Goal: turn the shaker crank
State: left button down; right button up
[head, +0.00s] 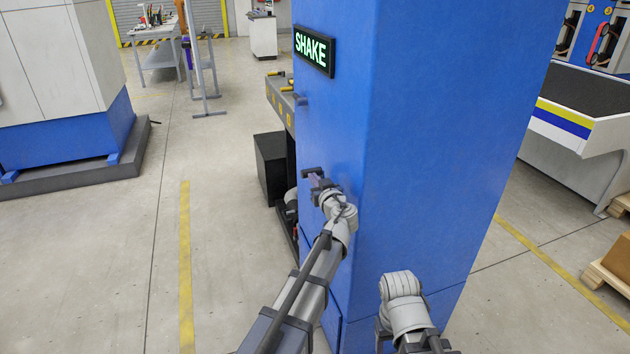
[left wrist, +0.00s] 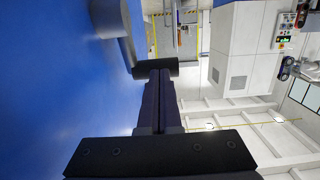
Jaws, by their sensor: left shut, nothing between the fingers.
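The shaker is a tall blue cabinet (head: 420,130) with a green-lit SHAKE sign (head: 315,50) on its left face. In the left wrist view its blue face (left wrist: 50,80) fills the left side. A black crank handle (left wrist: 155,68) sticks out from a grey-blue crank arm (left wrist: 112,20) near that face. The handle also shows small in the head view (head: 311,170). My left gripper (head: 317,182) is shut and empty beside the cabinet face. In the left wrist view its fingertips (left wrist: 157,82) meet the handle's edge; I cannot tell whether they touch it.
A black box (head: 270,165) stands on the floor behind the cabinet's left side, below a bench with yellow-marked items (head: 279,98). A white machine with a blue base (head: 65,135) stands at the left. Open floor with a yellow line (head: 186,260) lies between.

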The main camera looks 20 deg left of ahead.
aim_at(312, 170)
pick_arm(q)
jog(key=w+g+h+p, duration=0.1)
jog(key=p, duration=0.3)
jog(key=w+a+r+g+h+p, duration=0.1)
jog(key=p, duration=0.3)
jog(key=shift+w+a+r+g, duration=0.1)
jog(key=shift+a+r+g, duration=0.2)
jog(key=shift+g, duration=0.1)
jog(key=w+g+p, duration=0.1)
jog(key=p, duration=0.1)
jog(key=a+g+h+p, duration=0.1)
jog(key=p, duration=0.1)
jog(key=w+f+g+h+p, duration=0.1)
jog(key=g+p, duration=0.1)
jog(key=shift+w+a, duration=0.25)
jog(key=shift+w, duration=0.1)
jog(key=w+a+f+g+h, duration=0.2)
jog(key=w+f+g+h, duration=0.1)
jog(key=f+g+h, duration=0.1)
jog(key=shift+a+f+g+h, duration=0.2)
jog(key=shift+f+g+h, duration=0.2)
jog(key=shift+f+g, duration=0.65)
jog(key=shift+w, duration=0.1)
jog(key=shift+r, duration=0.15)
